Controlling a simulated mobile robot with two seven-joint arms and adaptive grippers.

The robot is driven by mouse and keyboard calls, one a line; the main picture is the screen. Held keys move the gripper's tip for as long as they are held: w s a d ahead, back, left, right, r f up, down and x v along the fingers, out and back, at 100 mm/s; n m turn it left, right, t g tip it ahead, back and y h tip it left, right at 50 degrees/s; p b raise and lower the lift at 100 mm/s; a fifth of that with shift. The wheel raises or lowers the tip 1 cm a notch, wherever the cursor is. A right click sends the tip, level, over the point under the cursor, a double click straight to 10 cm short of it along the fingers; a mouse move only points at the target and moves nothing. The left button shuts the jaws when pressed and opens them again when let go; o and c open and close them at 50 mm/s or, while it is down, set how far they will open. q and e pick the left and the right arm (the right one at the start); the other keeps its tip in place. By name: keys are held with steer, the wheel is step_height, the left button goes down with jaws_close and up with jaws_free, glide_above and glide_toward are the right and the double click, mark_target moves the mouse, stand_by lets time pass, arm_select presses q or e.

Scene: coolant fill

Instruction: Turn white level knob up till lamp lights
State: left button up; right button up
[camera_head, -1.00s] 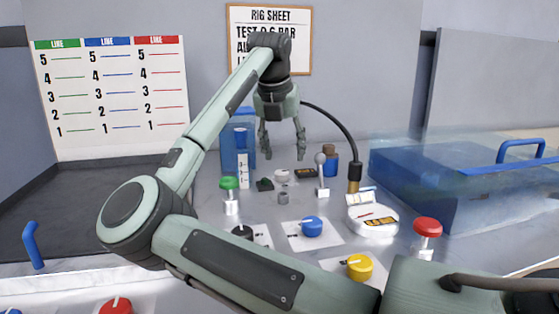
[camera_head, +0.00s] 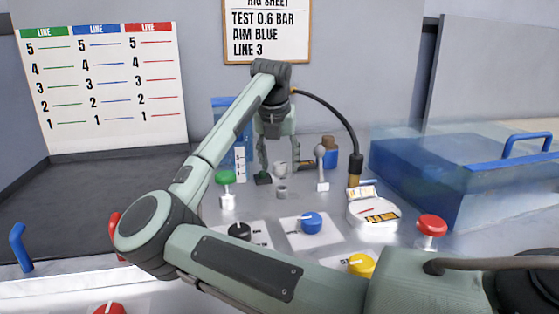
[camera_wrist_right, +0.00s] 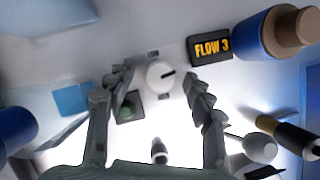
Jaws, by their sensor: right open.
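The white level knob (camera_wrist_right: 160,75) with a black pointer mark shows in the wrist view, its mark pointing right and slightly up. My right gripper (camera_wrist_right: 158,84) is open, with one finger on each side of the knob, and no clear contact shows. In the head view the right gripper (camera_head: 279,158) points down over the back of the panel, and the small white knob (camera_head: 281,169) shows between its fingers. A dark green lamp (camera_wrist_right: 126,111) in a black square housing sits beside the left finger and looks unlit; it also shows in the head view (camera_head: 262,179). My left gripper is out of view.
A display reading FLOW 3 (camera_wrist_right: 210,47) is close to the right finger. A lever with a grey ball (camera_head: 320,168) and a brown-capped blue bottle (camera_head: 330,153) stand right of the gripper. A black hose (camera_head: 347,118) arches behind. Blue (camera_head: 312,222) and black (camera_head: 239,231) knobs are nearer.

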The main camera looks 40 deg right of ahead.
arm_select(q)
steer(key=shift+w, duration=0.1)
arm_select(e)
steer(key=shift+c, duration=0.3)
steer(key=c, duration=1.1)
steer(key=shift+w+f+m+g+b, duration=0.15)
steer(key=shift+m+g+b, duration=0.25)
steer(key=shift+m+b, duration=0.45)
steer(key=shift+m+h, duration=0.3)
steer(key=shift+m, duration=0.55)
arm_select(q)
steer(key=r, duration=0.2)
steer(key=w+r, duration=0.1)
steer(key=r, duration=0.1)
steer(key=shift+w+d, duration=0.1)
steer(key=shift+w, duration=0.1)
arm_select(e)
steer(key=o, duration=1.2)
steer(key=shift+c, duration=0.2)
